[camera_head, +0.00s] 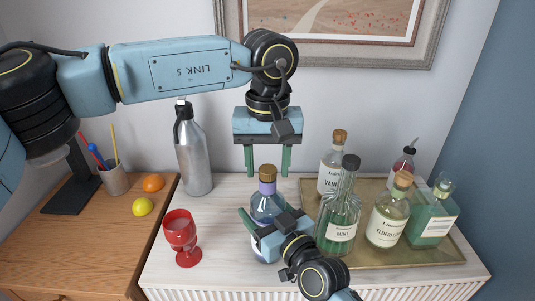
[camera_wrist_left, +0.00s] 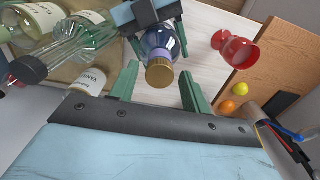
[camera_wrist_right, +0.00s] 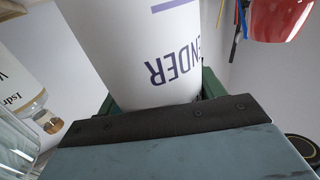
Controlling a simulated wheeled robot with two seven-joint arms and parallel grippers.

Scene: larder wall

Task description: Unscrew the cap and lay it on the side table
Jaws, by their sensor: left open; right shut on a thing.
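The lavender bottle (camera_head: 263,207), clear with a purple neck band, stands upright on the white cabinet. Its gold-brown cap (camera_head: 267,172) is on the neck; it also shows in the left wrist view (camera_wrist_left: 159,76). My left gripper (camera_head: 268,174) points down over the bottle, open, with one finger on each side of the cap and gaps between. My right gripper (camera_head: 262,226) is shut on the bottle's body from the front. The right wrist view shows the white label (camera_wrist_right: 150,60) close up between its fingers. The wooden side table (camera_head: 95,235) is at left.
A brass tray (camera_head: 375,255) with several bottles stands right of the lavender bottle. A red goblet (camera_head: 181,232) and a steel flask (camera_head: 193,155) stand to its left. The side table holds a lemon (camera_head: 142,206), an orange (camera_head: 153,183) and a pencil cup (camera_head: 115,180); its front is clear.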

